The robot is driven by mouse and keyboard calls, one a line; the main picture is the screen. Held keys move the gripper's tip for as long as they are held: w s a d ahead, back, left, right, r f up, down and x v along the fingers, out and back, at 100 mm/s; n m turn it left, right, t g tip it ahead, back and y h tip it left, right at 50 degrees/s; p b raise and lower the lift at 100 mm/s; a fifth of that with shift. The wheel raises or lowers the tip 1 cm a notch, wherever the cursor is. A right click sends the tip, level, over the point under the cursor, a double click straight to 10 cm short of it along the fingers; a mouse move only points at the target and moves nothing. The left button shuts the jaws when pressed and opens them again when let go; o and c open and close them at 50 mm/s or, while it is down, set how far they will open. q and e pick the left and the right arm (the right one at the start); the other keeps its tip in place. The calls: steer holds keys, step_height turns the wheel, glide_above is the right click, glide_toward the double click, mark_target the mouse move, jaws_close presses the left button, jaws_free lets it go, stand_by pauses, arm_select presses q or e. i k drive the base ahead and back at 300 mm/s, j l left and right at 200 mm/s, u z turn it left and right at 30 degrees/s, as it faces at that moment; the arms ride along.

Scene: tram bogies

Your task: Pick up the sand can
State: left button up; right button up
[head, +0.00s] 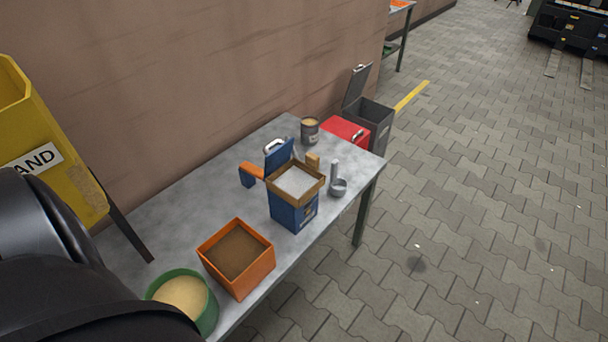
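Two round vessels on the grey table hold sand-coloured fill, and I cannot tell by label which is the sand can. A small grey metal can (310,131) stands upright near the far end of the table. A wider green tub (209,314) stands at the near end, its left part hidden behind dark rounded parts at the lower left, which look like mine. Neither of my grippers shows in the head view, and nothing is seen holding either vessel.
On the table (180,217) are an orange box (245,278), a blue box (293,216), a metal scoop (338,187) and a red case (346,131). A yellow SAND bin (60,150) stands left. A grey lidded bin (379,122) stands beyond. Paved floor right is open.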

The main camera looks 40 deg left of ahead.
mark_target(309, 124)
steer(key=u, duration=1.35)
steer(key=i+l+u, duration=0.1)
steer(key=u, duration=0.3)
steer(key=l+u, duration=0.35)
steer(key=i+l+u, duration=0.1)
steer(key=l+u, duration=0.15)
steer(key=u, duration=0.15)
steer(key=l+u, duration=0.35)
steer(key=j, duration=0.1)
